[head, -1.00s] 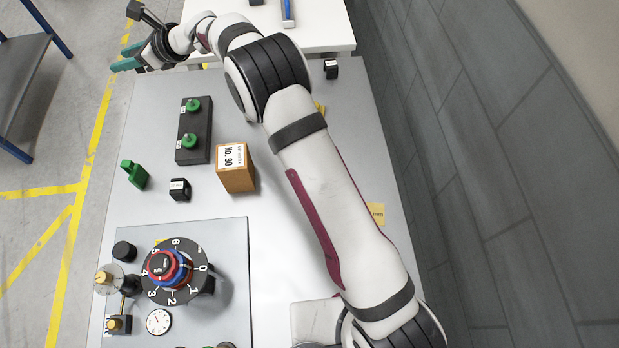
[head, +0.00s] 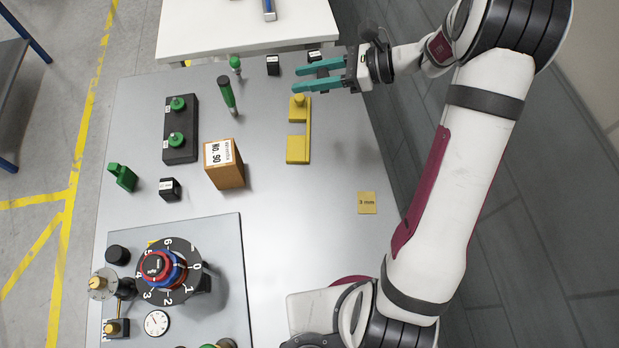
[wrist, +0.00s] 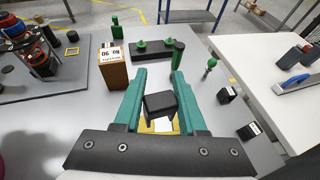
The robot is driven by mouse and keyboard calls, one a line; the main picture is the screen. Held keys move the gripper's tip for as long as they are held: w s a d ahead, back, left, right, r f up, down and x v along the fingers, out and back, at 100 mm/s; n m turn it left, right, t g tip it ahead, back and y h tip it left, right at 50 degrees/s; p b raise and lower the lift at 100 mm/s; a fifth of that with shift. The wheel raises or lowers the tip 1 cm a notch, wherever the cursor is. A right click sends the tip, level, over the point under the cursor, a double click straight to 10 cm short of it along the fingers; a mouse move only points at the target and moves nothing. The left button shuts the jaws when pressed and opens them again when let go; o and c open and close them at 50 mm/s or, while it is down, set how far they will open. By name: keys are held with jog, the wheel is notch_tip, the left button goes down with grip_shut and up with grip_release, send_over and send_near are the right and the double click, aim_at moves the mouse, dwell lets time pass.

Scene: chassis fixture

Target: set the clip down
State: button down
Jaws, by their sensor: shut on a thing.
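My gripper (head: 318,75) has teal fingers and is at the far right of the table, near its back edge. It is shut on a small black block-like piece, which I take to be the clip (wrist: 160,104). A yellow fixture (head: 298,149) with a round knob lies just in front of the fingers in the head view. It shows partly behind the clip in the wrist view. I cannot tell how high the clip is held.
Black labelled blocks (head: 273,65) stand by the back edge. The table's middle front is clear.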

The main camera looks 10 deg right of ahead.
jog(key=s+d+r, duration=0.1)
jog(key=s+d, duration=0.2)
jog(key=s, duration=0.5)
jog(key=s+d+r, duration=0.1)
jog(key=s+d, duration=0.3)
jog(key=s, duration=0.3)
send_over(298, 183)
jog(key=shift+m+t, duration=0.3)
notch_tip(298, 183, down, 17)
jog(key=shift+s+d+f, duration=0.1)
notch_tip(298, 183, down, 4)
jog(key=shift+f, duration=0.1)
jog(key=shift+c, duration=2.3)
grip_release()
jog(key=shift+h, duration=0.3)
